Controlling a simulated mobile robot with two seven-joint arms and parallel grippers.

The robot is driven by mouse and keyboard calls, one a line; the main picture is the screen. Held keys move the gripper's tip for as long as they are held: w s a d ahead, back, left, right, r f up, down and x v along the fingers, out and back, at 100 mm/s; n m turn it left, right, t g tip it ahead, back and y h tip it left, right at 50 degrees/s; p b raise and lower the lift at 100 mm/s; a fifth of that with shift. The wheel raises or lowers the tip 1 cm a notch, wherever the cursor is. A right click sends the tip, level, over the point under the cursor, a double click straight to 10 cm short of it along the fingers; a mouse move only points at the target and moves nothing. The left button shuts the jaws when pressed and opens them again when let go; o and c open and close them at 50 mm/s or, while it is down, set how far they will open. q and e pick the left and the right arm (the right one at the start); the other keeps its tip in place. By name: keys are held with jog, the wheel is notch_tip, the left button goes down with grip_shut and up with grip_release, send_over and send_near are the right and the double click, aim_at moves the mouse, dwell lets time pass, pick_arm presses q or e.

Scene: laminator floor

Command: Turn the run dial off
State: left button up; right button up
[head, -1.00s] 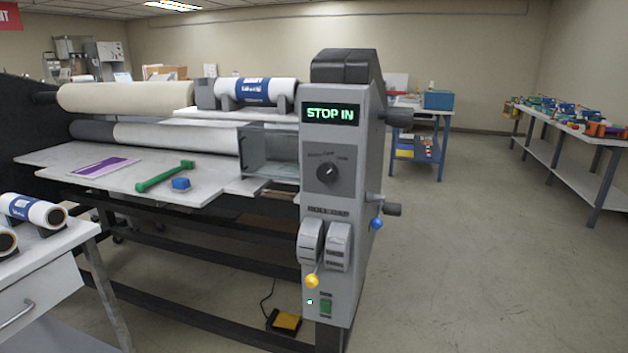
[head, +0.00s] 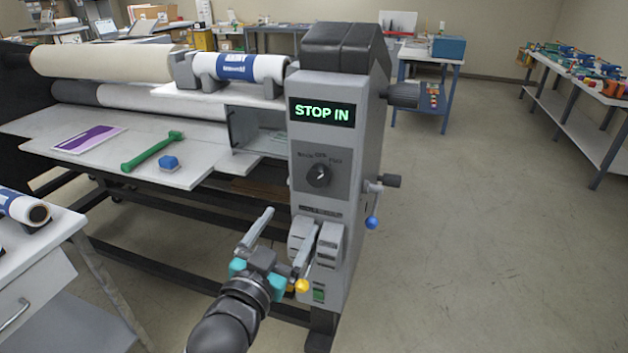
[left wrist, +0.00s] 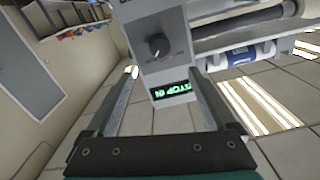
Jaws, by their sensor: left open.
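The run dial (head: 319,175) is a round black knob on a dark panel on the front of the grey control column. Above it a lit green display (head: 321,112) reads "STOP IN". My left gripper (head: 285,222) is open and empty, below and left of the dial in the head view, in front of the lower levers. The left wrist view shows the dial (left wrist: 158,46) upside down beyond the two spread fingers (left wrist: 158,92), apart from them. The dial's pointer aims up and to the right in the head view. My right gripper is not in view.
The right floor is clear.

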aim_at(316, 180)
pick_arm(q)
jog(key=x, duration=1.2)
jog(key=shift+w+d+f+b, duration=0.1)
jog(key=shift+w+b, duration=0.15)
jog(key=shift+b, duration=0.1)
jog(key=shift+x, duration=1.05)
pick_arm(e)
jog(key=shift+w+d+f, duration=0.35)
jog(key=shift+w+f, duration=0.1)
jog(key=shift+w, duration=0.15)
pick_arm(q)
jog(key=shift+c, duration=0.4)
jog(key=c, duration=1.3)
